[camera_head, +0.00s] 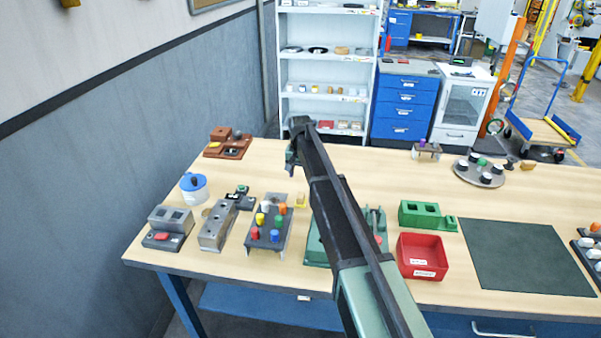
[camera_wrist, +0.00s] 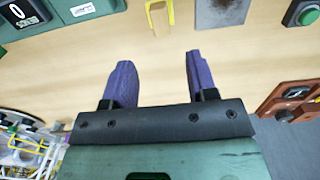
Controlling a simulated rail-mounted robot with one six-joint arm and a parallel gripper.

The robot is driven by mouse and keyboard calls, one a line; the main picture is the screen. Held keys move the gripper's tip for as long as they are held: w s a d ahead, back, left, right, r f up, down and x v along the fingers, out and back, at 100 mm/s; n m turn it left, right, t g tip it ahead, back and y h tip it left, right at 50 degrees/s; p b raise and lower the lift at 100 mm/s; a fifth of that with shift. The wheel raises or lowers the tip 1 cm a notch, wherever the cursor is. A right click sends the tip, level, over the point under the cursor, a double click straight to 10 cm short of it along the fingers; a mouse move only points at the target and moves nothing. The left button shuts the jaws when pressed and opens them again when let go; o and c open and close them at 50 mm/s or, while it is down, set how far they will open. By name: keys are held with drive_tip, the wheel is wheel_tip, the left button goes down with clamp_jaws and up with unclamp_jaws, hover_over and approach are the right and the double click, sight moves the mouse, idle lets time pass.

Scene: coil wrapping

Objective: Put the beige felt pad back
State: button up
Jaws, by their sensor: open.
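My gripper (camera_wrist: 157,82) shows in the wrist view with two purple fingers spread apart. There is nothing between them but the pale wooden table top (camera_wrist: 100,62). In the head view my gripper (camera_head: 294,152) is above the middle of the table, left of centre, and my arm hides part of the table behind it. I cannot pick out the beige felt pad with certainty in either view.
A yellow bracket (camera_wrist: 160,14) and a grey plate (camera_wrist: 220,12) lie beyond the fingers. The head view shows a peg block (camera_head: 268,228), red bin (camera_head: 421,256), dark green mat (camera_head: 525,258) and white shelf (camera_head: 328,68).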

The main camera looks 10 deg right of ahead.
drive_tip(key=s+n, duration=0.4)
drive_tip(key=s, duration=3.4)
drive_tip(key=shift+s+r, duration=0.35)
drive_tip(key=shift+r, duration=0.1)
